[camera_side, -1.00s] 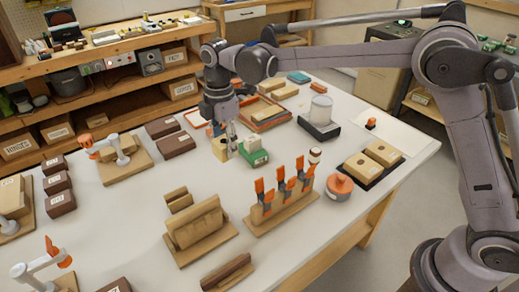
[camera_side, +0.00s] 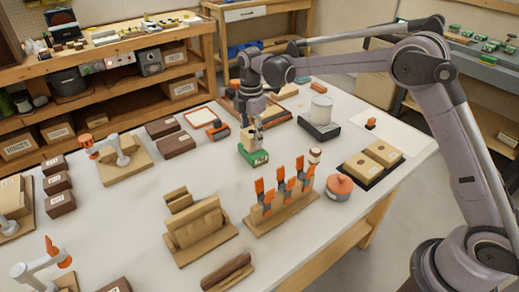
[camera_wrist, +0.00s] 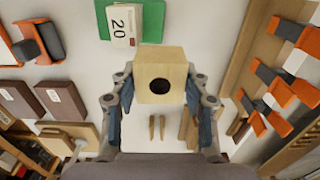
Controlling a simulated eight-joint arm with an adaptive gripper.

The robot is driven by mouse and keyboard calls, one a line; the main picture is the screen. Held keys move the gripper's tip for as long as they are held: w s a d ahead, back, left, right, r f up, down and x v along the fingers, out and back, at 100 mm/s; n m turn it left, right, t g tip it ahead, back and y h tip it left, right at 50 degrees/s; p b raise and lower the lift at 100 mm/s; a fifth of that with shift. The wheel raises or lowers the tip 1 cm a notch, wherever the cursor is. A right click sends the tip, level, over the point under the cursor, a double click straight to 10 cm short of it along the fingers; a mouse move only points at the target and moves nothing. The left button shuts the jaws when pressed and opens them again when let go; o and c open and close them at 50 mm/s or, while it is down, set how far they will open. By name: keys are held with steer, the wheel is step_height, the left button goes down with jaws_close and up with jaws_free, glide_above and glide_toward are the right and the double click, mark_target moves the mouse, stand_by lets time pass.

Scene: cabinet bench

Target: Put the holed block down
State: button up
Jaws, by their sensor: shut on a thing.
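The holed block (camera_wrist: 160,62) is a pale wooden cube with a dark round hole in the face toward the wrist camera. My gripper (camera_wrist: 159,92) is shut on it, one finger at each side. In the side view the block (camera_side: 248,137) hangs under my gripper (camera_side: 252,130), partly hidden by a finger. It appears just above or behind the green block (camera_side: 254,158). I cannot tell whether the two touch.
An orange-and-grey tool (camera_side: 217,131) lies left of my gripper. A wooden rack with orange-handled clamps (camera_side: 283,207) stands in front, and a slotted wooden stand (camera_side: 200,230) is to its left. A clear jar on a dark base (camera_side: 320,118) stands to the right. Bare tabletop lies between.

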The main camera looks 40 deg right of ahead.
steer(key=w+a+f, duration=0.1)
steer(key=a+f, duration=0.1)
steer(key=a, duration=0.1)
steer(key=a+f, duration=0.2)
steer(key=a, duration=0.2)
steer(key=w+a+f, duration=0.1)
steer(key=a+f, duration=0.1)
steer(key=a, duration=0.1)
steer(key=shift+w+a+f, duration=0.2)
steer(key=shift+w, duration=0.15)
steer(key=shift+f, duration=2)
steer(key=shift+f, duration=0.1)
steer(key=o, duration=1.1)
steer(key=shift+o, duration=0.2)
